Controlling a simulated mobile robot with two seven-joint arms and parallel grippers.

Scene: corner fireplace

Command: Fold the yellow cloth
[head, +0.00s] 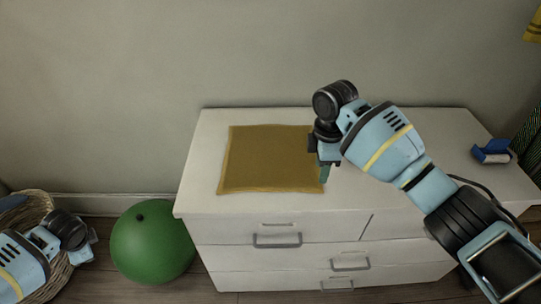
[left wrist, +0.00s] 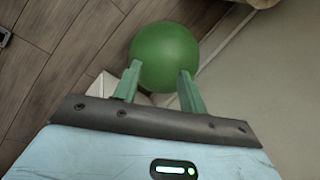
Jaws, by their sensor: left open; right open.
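The yellow cloth (head: 268,160) lies flat and spread out on the white dresser top (head: 400,195), left of its middle. My right gripper (head: 324,171) points down at the cloth's right edge; its tips are close to the front right corner. I cannot tell from this view whether they touch the cloth. It is open, with nothing seen held. My left gripper (head: 92,237) is low at the left, away from the dresser and the cloth. In the left wrist view its two green fingers (left wrist: 158,85) are apart and empty, with the green ball (left wrist: 165,55) beyond them.
The green ball also shows on the floor left of the dresser (head: 150,243). A wicker basket (head: 62,262) stands behind my left arm. A blue and white object (head: 491,152) lies at the dresser's right end. The dresser front has drawers with handles (head: 277,241).

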